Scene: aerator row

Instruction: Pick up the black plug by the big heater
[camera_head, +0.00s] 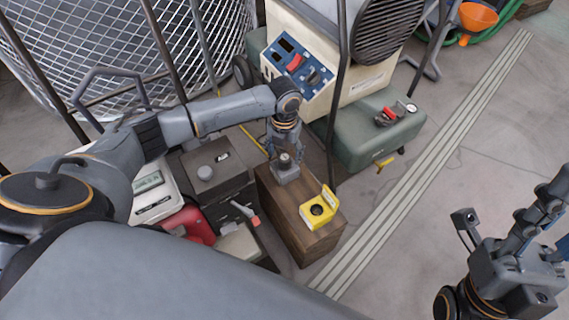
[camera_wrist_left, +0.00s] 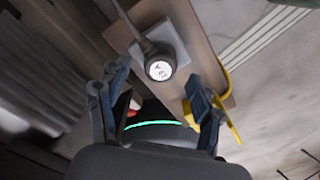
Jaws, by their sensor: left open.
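The dark round plug (camera_head: 284,160) stands upright on a grey block (camera_head: 287,176) on top of a wooden box (camera_head: 296,231), beside the big heater (camera_head: 317,48). In the left wrist view the plug (camera_wrist_left: 160,68) shows a pale round end face, with the grey block (camera_wrist_left: 178,50) behind it. My left gripper (camera_head: 283,144) is just above the plug in the head view. In the left wrist view its fingers (camera_wrist_left: 160,98) are spread wide, with nothing between the tips. My right gripper (camera_head: 540,215) is at the far right, away from the box; its jaw gap is unclear.
A yellow socket with a raised lid (camera_head: 317,210) sits on the same box. The heater's green tank (camera_head: 372,140) is behind. Dark cases, a red case (camera_head: 190,226) and a meter (camera_head: 152,196) crowd the left.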

